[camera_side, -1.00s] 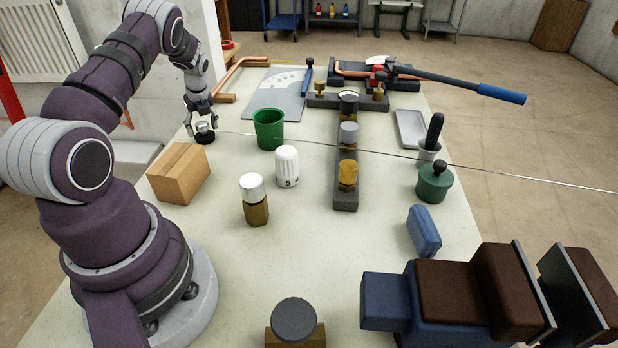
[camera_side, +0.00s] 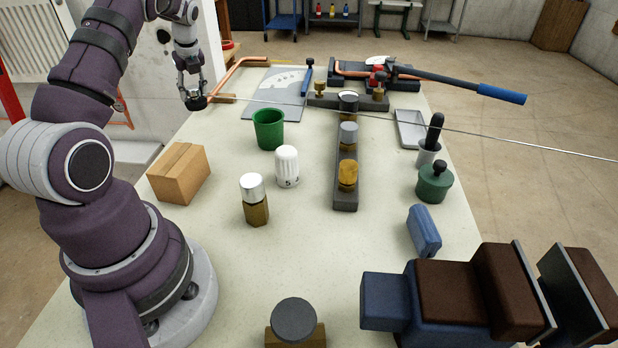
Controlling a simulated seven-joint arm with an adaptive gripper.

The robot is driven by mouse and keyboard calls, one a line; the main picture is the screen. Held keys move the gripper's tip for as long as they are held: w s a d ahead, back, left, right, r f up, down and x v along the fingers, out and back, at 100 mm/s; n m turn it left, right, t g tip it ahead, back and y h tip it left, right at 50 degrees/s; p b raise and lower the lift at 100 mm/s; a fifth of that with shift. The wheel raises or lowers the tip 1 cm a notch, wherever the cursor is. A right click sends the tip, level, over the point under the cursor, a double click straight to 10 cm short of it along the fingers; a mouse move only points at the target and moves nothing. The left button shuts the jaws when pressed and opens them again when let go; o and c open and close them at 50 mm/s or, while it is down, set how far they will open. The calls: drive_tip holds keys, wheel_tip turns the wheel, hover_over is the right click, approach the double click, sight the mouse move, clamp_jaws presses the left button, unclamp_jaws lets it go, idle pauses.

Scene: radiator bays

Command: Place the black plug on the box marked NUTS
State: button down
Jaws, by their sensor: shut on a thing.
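My gripper (camera_side: 193,90) is at the far left of the table, raised above its surface. It is shut on the black plug (camera_side: 196,103), a small dark round piece below the fingers. A closed cardboard box (camera_side: 180,172) stands on the table nearer the camera, below the gripper in the picture and apart from it. I cannot make out the word NUTS on it from this view.
A thin grey line (camera_side: 420,128) runs from near my gripper across the picture to the right edge. A green cup (camera_side: 268,129), a white valve knob (camera_side: 287,166) and a brass fitting with a silver cap (camera_side: 254,200) stand right of the box.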

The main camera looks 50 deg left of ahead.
drive_tip(key=s+d+r+n+g+h, duration=0.1)
drive_tip(key=s+d+r+n+g, duration=0.3)
drive_tip(key=n, duration=0.4)
wheel_tip(320, 180, up, 2)
drive_tip(key=n+h, duration=0.3)
drive_tip(key=n, duration=0.7)
hover_over(166, 162)
drive_tip(key=w, duration=0.2)
drive_tip(key=shift+n+g+h, duration=0.3)
drive_tip(key=shift+n+g, duration=0.2)
wheel_tip(166, 162, down, 7)
drive_tip(key=shift+s, duration=0.15)
drive_tip(key=shift+f, duration=0.3)
drive_tip(key=c, duration=0.8)
unclamp_jaws()
drive_tip(key=shift+f, duration=0.1)
drive_tip(key=shift+o, duration=0.2)
